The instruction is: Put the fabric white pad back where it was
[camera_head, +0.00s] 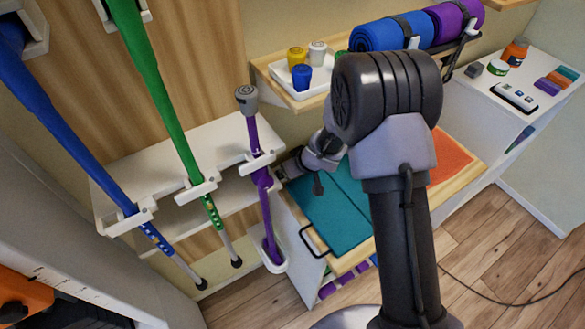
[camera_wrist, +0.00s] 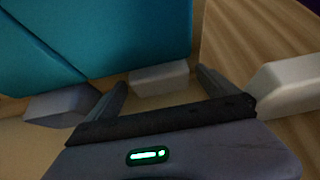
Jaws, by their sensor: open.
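My gripper (camera_head: 287,166) is low beside the purple crutch, at the left edge of the teal folded mat (camera_head: 330,205). In the wrist view its two dark fingers (camera_wrist: 161,80) are spread apart. A small whitish block (camera_wrist: 160,77) shows between and just beyond the fingers. I cannot tell whether it is the fabric white pad, nor whether a finger touches it. The teal mat (camera_wrist: 110,35) also shows in the wrist view, at the upper left. In the head view I cannot make out a white pad; my arm hides part of the scene.
A white rack (camera_head: 150,168) holds blue, green and purple crutches on the left. Above the mat, a wooden shelf carries a white tray (camera_head: 306,91) of small jars and rolled mats (camera_head: 392,33). A white counter (camera_head: 540,90) with small items stands right.

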